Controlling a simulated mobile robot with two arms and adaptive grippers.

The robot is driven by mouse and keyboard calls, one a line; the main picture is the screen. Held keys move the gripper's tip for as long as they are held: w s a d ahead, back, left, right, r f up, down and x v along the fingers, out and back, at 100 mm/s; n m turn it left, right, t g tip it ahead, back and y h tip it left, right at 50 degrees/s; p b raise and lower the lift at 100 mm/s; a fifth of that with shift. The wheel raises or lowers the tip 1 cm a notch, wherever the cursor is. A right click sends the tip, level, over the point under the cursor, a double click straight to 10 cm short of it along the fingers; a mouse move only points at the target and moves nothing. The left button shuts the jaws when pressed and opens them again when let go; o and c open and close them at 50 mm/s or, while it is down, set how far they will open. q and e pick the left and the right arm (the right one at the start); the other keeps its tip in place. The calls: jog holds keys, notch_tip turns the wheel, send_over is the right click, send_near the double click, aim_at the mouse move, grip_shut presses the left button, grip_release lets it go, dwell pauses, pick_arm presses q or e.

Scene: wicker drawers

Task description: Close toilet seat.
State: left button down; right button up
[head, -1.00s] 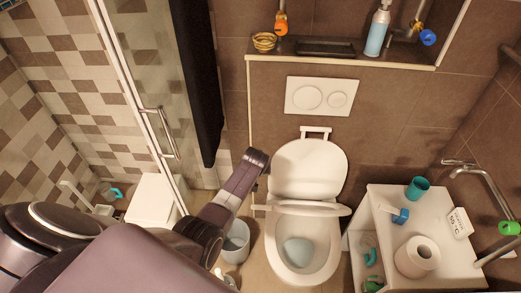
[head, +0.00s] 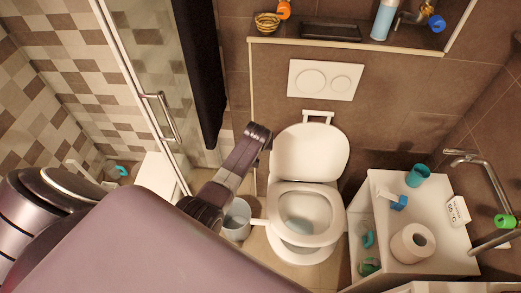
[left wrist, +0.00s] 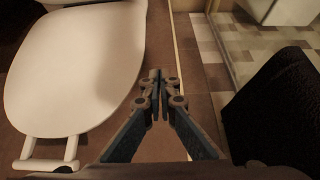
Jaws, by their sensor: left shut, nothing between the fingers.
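The white toilet lid (head: 310,152) stands raised against the wall, with a small bar at its top. The white seat ring (head: 275,226) is low over the bowl (head: 300,254), with a tab sticking out at its left. The bowl's front rim shows below the ring; I cannot tell if the ring lies fully flat. My left gripper (head: 266,136) is beside the lid's left edge, apart from it. In the left wrist view the shut, empty fingers (left wrist: 158,82) are right of the lid (left wrist: 75,65). My right gripper is in no view.
A white cabinet (head: 436,250) with a paper roll (head: 412,243) and teal cup (head: 418,175) stands right of the toilet. A bin (head: 237,220) is at its left. A dark towel (head: 200,70) hangs by the glass shower door (head: 135,60). A shelf is above.

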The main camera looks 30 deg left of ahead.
pick_arm(q)
jog(key=s+d+r, duration=0.3)
jog(key=s, duration=0.3)
jog(key=shift+s+r, duration=0.3)
jog(key=shift+s, duration=0.1)
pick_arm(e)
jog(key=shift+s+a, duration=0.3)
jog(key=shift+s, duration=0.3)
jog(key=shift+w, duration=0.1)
